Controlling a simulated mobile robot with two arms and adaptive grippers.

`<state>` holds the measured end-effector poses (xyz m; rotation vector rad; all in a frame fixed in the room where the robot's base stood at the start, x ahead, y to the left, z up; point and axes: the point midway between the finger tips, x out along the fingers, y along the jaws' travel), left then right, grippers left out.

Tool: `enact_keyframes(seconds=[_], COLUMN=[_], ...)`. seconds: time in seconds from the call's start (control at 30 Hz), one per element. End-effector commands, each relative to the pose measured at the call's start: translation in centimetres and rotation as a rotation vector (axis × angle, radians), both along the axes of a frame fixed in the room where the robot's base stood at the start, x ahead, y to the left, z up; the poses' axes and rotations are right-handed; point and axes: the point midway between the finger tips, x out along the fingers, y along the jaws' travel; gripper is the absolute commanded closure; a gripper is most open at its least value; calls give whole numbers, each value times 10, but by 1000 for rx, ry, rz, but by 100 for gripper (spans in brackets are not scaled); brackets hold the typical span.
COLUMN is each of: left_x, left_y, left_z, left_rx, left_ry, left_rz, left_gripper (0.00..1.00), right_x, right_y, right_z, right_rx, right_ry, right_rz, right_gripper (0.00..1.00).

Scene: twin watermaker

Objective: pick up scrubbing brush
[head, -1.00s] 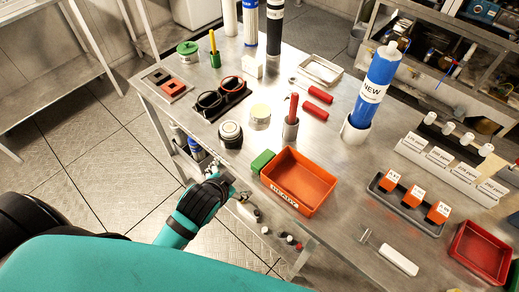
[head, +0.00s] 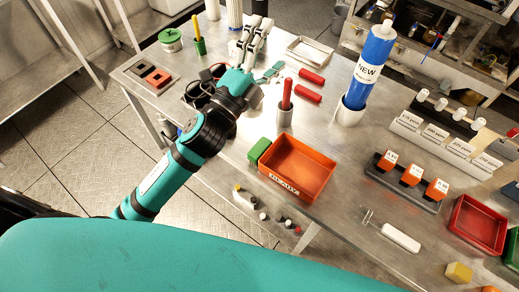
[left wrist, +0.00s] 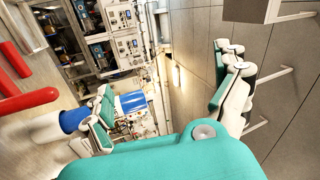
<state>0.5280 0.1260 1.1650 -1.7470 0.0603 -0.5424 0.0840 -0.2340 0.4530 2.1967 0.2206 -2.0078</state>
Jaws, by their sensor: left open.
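I cannot tell for certain which thing is the scrubbing brush. A white-handled tool (head: 401,237) with a thin metal fork end lies at the front right of the table. A green block (head: 259,149) stands against the left side of the orange tray (head: 300,168). My left gripper (head: 262,48) is open over the back left of the table, left of two red cylinders (head: 310,76). It also shows in the left wrist view (left wrist: 165,90), its fingers spread with nothing visible between them. My forearm and gripper hide part of the black holder and nearby jars. My right gripper is out of view.
A blue filter (head: 372,65) stands upright in a white cup right of the gripper. A grey pot (head: 285,117) holds a red-handled tool. Tall cylinders stand at the back left; a metal tray (head: 308,50) lies behind the red cylinders. Bare table shows between filter and orange tray.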

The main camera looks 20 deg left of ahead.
Motion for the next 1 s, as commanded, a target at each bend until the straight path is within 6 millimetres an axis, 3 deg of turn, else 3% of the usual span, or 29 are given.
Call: enact_keyframes(seconds=[0.03, 0.1, 0.17, 0.27, 0.37, 0.47, 0.6, 0.7, 0.8, 0.9, 1.0], left_x=[-2, -15, -28, -51, -65, -65, -54, -47, -45, -46, -49], left_y=[-23, -57, -83, -113, -117, -90, -19, 30, 62, 73, 70], left_z=[25, 45, 49, 32, -7, -53, -95, -105, -108, -110, -122], left_rx=[140, 352, 537, 853, 1171, 1479, 1811, 1950, 2018, 2038, 2035], left_ry=[-159, -381, -561, -839, -1072, -1243, -1338, -1330, -1305, -1290, -1288], left_rz=[-73, -184, -280, -455, -655, -887, -1230, -1434, -1568, -1627, -1640], left_gripper=[1, 1, 1, 1, 1, 1, 1, 1, 1, 1, 1], right_x=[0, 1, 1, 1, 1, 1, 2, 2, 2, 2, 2], right_y=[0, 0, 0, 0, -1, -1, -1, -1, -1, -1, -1], right_z=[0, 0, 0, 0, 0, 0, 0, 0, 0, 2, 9], right_rx=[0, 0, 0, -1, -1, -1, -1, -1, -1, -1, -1], right_ry=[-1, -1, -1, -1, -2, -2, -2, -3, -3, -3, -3], right_rz=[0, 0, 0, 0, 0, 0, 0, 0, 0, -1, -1], right_gripper=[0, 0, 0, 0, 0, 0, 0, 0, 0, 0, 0])
